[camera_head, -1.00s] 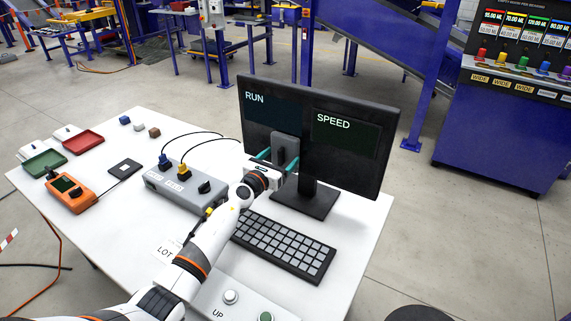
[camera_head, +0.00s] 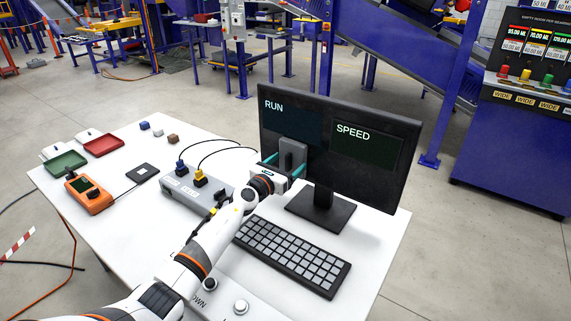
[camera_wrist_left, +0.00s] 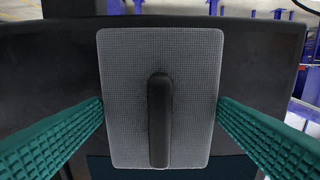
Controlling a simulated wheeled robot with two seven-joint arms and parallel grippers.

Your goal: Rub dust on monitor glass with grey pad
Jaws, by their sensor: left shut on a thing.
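The dark monitor (camera_head: 388,190) stands upright on its base at the table's back right, with RUN and SPEED panels on its glass. The grey pad (camera_head: 293,153) is upright in front of the lower left of the glass. My left gripper (camera_head: 286,165) is shut on the pad. In the left wrist view, its teal fingers (camera_wrist_left: 160,104) hold the pad (camera_wrist_left: 122,80) by its side edges, and the pad's black handle (camera_wrist_left: 160,120) faces the camera. I cannot tell whether the pad touches the glass. I cannot make out dust. My right gripper is not in view.
A keyboard (camera_head: 292,256) lies before the monitor. A grey switch box (camera_head: 182,195) with cables stands left of my arm. An orange meter (camera_head: 88,194), a green tray (camera_head: 66,162), a red tray (camera_head: 104,146) and small blocks (camera_head: 158,133) lie farther left.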

